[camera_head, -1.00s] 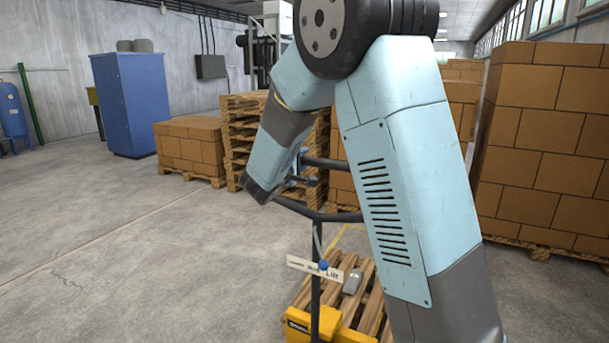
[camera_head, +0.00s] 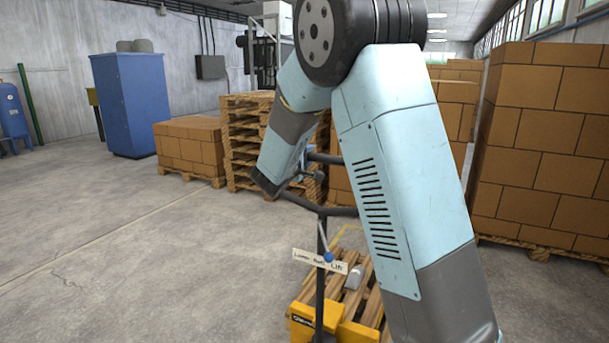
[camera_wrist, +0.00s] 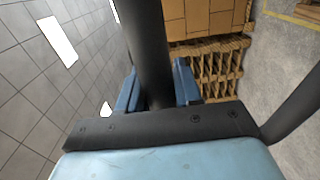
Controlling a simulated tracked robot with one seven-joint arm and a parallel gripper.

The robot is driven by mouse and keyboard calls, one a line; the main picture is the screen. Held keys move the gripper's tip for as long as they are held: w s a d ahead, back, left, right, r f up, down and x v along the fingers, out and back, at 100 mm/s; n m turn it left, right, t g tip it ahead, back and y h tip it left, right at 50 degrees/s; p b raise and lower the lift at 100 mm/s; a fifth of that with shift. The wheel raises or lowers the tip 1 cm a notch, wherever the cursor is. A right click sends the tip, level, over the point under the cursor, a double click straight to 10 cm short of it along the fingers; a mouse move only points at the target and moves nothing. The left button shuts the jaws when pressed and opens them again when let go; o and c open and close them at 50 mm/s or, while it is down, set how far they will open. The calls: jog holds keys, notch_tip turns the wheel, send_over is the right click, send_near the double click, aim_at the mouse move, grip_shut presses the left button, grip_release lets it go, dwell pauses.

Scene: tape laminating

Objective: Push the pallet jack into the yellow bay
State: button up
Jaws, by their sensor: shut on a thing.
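The pallet jack (camera_head: 305,318) is yellow with a dark upright handle and a looped black grip bar. It stands low in the head view, partly hidden by my arm, with a wooden pallet (camera_head: 368,300) at its forks. My gripper (camera_head: 306,172) is at the handle's upper part. In the wrist view its two blue fingers (camera_wrist: 158,86) stand on either side of the black handle bar (camera_wrist: 146,45), shut on it. Yellow floor lines of the bay (camera_head: 350,230) show just beyond the pallet; my arm hides much of the bay.
Stacked empty pallets (camera_head: 245,140) and a carton load (camera_head: 188,148) stand beyond the handle to the left. A tall carton stack (camera_head: 540,140) stands at the right. A blue cabinet (camera_head: 130,105) is at the back left. The left floor is clear.

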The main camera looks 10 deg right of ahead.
jog(key=shift+f+x, duration=0.15)
jog(key=shift+x, duration=2)
jog(key=shift+f+x, duration=0.2)
jog(key=shift+x, duration=1.9)
jog(key=shift+d, duration=0.1)
jog(key=shift+x, duration=4.45)
jog(key=shift+x, duration=4.5)
